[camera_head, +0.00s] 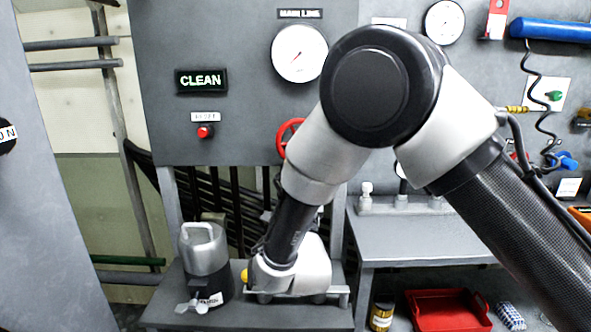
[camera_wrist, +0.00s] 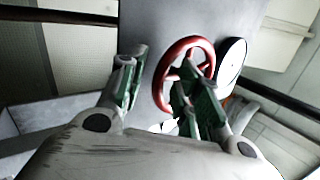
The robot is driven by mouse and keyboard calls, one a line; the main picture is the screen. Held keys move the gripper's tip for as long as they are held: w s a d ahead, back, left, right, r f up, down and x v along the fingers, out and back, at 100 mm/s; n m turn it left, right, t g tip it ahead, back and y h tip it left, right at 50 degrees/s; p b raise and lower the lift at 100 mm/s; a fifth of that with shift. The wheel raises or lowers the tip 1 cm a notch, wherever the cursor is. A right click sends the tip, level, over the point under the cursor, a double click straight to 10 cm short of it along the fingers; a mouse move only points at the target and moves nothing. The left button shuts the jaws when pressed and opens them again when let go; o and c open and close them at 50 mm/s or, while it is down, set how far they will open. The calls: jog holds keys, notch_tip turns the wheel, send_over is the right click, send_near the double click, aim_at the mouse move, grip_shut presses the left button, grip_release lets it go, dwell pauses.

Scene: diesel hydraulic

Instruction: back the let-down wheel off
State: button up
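A red handwheel (camera_head: 287,137) sits on the grey panel in the head view, its right part hidden behind my arm. A red spoked wheel also shows in the wrist view (camera_wrist: 186,43), with a white round dial beside it. My gripper (camera_wrist: 160,78) has its two green-padded fingers spread apart. The left finger is left of the wheel; the right finger overlaps the wheel's lower right part in the picture. I cannot tell whether it touches the wheel. Nothing shows held between the fingers. In the head view the fingers are hidden behind my wrist, low over the bench.
The panel carries a "MAIN LINE" gauge (camera_head: 299,53), a "CLEAN" sign (camera_head: 201,81) and a red button (camera_head: 205,132). A grey canister (camera_head: 205,250) stands on the bench left of my wrist. A red tray (camera_head: 450,310) lies low at right. A blue cylinder (camera_head: 552,30) hangs upper right.

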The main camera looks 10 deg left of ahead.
aim_at(294, 124)
jog(key=shift+r, duration=0.55)
jog(key=o, duration=1.1)
jog(key=r, duration=0.8)
jog(key=shift+w+a, duration=0.1)
jog(key=shift+w, duration=0.1)
jog(key=shift+c, duration=0.2)
jog(key=shift+w+a+r, duration=0.1)
jog(key=shift+a+r, duration=0.05)
jog(key=shift+r, duration=0.4)
notch_tip(294, 124, down, 3)
jog(key=shift+w+r+g, duration=0.15)
jog(key=shift+r+g, duration=0.05)
jog(key=shift+g, duration=0.1)
jog(key=shift+r, duration=0.1)
jog(key=shift+s+f, duration=0.45)
jog(key=shift+c, duration=0.5)
jog(key=shift+v, duration=1.45)
jog(key=shift+c, duration=0.3)
jog(key=shift+s+d+f, duration=0.2)
jog(key=shift+s+d, duration=0.25)
jog(key=shift+s, duration=0.35)
jog(key=c, duration=0.3)
jog(key=shift+s+d+f+n, duration=0.1)
jog(key=shift+f+n, duration=0.15)
jog(key=shift+n, duration=0.05)
jog(key=c, duration=0.6)
jog(key=shift+v, duration=1.7)
jog(key=shift+w+d+f, duration=0.1)
jog(key=shift+w+f, duration=0.1)
